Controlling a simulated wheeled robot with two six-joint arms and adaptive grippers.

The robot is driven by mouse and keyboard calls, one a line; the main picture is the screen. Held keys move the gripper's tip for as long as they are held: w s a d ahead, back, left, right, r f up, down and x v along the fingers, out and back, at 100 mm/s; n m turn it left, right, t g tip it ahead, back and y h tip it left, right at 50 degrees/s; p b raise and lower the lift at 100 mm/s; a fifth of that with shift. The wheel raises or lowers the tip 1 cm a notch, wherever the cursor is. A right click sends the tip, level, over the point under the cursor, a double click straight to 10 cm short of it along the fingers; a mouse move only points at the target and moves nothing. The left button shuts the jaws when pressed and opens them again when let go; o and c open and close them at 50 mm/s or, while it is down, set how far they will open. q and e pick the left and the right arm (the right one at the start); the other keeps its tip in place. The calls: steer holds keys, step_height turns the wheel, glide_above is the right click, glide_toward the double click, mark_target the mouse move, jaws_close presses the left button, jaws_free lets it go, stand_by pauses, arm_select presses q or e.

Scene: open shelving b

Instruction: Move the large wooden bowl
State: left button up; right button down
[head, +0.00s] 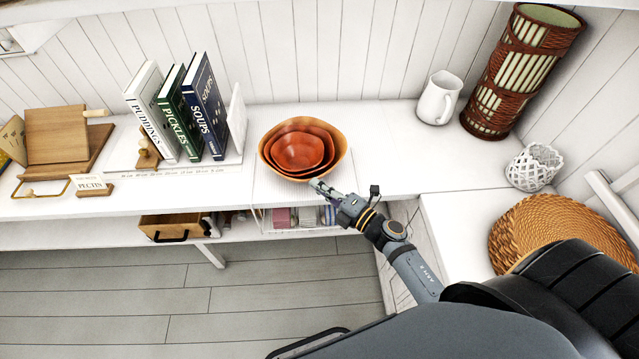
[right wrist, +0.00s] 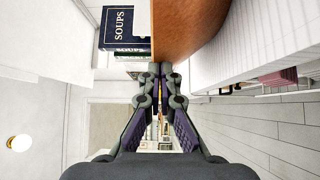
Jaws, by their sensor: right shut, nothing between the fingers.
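The large wooden bowl (head: 336,150) stands upright on the white counter, with smaller reddish bowls (head: 298,152) nested inside it. In the right wrist view its brown outer side (right wrist: 188,28) fills the top middle, just beyond the fingertips. My right gripper (head: 318,185) is at the front right of the bowl, near the counter's front edge. Its fingers are closed together and empty, as the right wrist view also shows (right wrist: 161,72). I cannot tell whether the fingertips touch the bowl. My left gripper is not in view.
Upright books (head: 205,105) stand left of the bowl. A white pitcher (head: 436,98), a tall wicker vase (head: 515,75) and a white lattice holder (head: 531,166) are at the right. The counter (head: 385,150) is clear between bowl and pitcher. A lower shelf (head: 100,233) runs beneath.

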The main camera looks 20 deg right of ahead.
mark_target(315, 140)
stand_by(0.3)
steer(key=w, duration=0.2)
steer(key=w+d, duration=0.1)
steer(key=w, duration=0.1)
steer(key=w+d, duration=0.1)
steer(key=w, duration=0.1)
steer(key=shift+w+r, duration=0.15)
steer(key=shift+w, duration=0.1)
steer(key=w+d, duration=0.1)
steer(key=w, duration=0.2)
steer(key=w+d+b, duration=0.1)
steer(key=w, duration=0.3)
steer(key=w+d+b, duration=0.1)
steer(key=w, duration=0.2)
steer(key=shift+w, duration=0.25)
